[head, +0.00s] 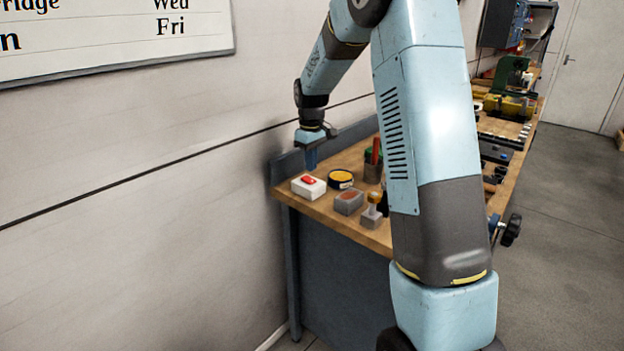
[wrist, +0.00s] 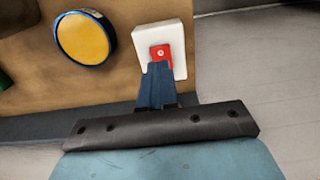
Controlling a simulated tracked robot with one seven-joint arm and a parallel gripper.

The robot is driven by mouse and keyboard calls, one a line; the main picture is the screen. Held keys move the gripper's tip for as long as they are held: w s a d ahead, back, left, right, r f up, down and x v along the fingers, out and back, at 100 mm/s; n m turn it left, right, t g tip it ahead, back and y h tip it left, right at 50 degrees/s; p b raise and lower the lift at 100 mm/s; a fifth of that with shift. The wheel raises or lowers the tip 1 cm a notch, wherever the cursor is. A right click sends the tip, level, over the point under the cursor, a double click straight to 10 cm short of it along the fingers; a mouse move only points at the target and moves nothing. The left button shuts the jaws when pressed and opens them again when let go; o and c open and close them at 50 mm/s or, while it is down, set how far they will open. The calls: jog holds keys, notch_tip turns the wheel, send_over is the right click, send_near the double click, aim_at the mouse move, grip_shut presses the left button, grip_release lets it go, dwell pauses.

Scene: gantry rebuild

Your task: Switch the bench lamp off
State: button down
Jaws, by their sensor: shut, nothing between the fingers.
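A white switch box (head: 308,188) with a red rocker (head: 308,180) sits at the near left corner of the wooden bench. In the wrist view the white box (wrist: 179,36) and its red rocker (wrist: 161,53) show just past my fingertips. My gripper (head: 311,160) points down above the box, fingers together with nothing between them. In the wrist view my gripper (wrist: 159,68) overlaps the lower edge of the rocker; I cannot tell whether it touches. No lamp is identifiable in these views.
A round yellow-topped tin (head: 341,179) stands right beside the switch box and shows in the wrist view (wrist: 82,40). The wall is on the left.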

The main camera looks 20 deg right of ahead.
aim_at(312, 181)
jog(key=shift+r, duration=1.75)
jog(key=s+r+m+t, duration=0.1)
jog(key=s+r+m, duration=0.1)
jog(key=s+r, duration=0.55)
jog(key=s+r+m+t, duration=0.15)
jog(key=s+r, duration=0.35)
jog(key=s, duration=0.5)
jog(key=s+d+m+t, duration=0.1)
jog(key=s+m+t, duration=0.2)
jog(key=s, duration=1.7)
jog(key=shift+s, duration=0.35)
jog(key=shift+d, duration=0.1)
